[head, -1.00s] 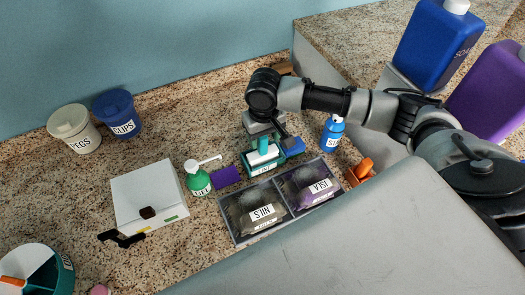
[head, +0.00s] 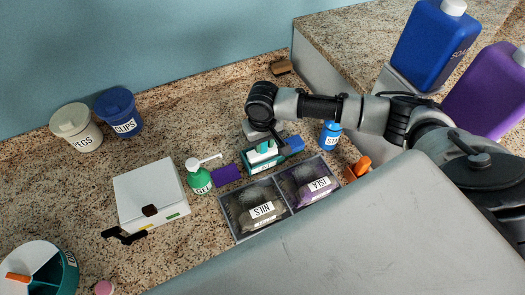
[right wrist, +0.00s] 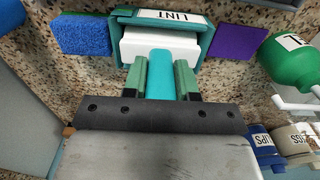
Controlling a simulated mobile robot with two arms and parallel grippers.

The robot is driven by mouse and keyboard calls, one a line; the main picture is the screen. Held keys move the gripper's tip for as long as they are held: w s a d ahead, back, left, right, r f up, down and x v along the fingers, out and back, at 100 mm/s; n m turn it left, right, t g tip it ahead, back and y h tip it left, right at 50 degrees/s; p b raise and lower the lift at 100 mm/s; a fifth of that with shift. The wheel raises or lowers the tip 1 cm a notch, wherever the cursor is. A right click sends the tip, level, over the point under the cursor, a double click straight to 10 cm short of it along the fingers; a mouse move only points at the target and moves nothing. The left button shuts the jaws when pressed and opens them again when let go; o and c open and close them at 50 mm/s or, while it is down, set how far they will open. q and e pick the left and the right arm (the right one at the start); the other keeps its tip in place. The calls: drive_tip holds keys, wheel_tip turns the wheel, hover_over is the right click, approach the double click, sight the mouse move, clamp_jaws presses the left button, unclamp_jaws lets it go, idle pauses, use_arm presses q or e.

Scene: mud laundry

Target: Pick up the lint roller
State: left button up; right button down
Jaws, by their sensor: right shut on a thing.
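The lint roller has a teal handle (right wrist: 160,75) and a white roller head (right wrist: 165,45). In the right wrist view it sits in a teal holder labelled LINT (right wrist: 190,17). My right gripper (right wrist: 160,80) has its green-padded fingers on both sides of the handle, shut on it. In the head view the white roller (head: 266,147) shows low in the holder (head: 262,166), and my right gripper (head: 264,137) is above it, its fingers mostly hidden by the wrist. My left gripper is not in view.
A blue sponge (head: 293,143) and a purple cloth or pad (head: 227,174) flank the holder. A green pump bottle (head: 198,178), blue bottle (head: 330,136) and divided tray (head: 236,226) are close by.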

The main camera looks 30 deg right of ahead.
wheel_tip(320, 180, up, 9)
drive_tip(key=shift+b, duration=1.15)
drive_tip(key=shift+r, duration=0.55)
drive_tip(key=c, duration=1.4)
unclamp_jaws()
drive_tip(key=shift+c, duration=1.6)
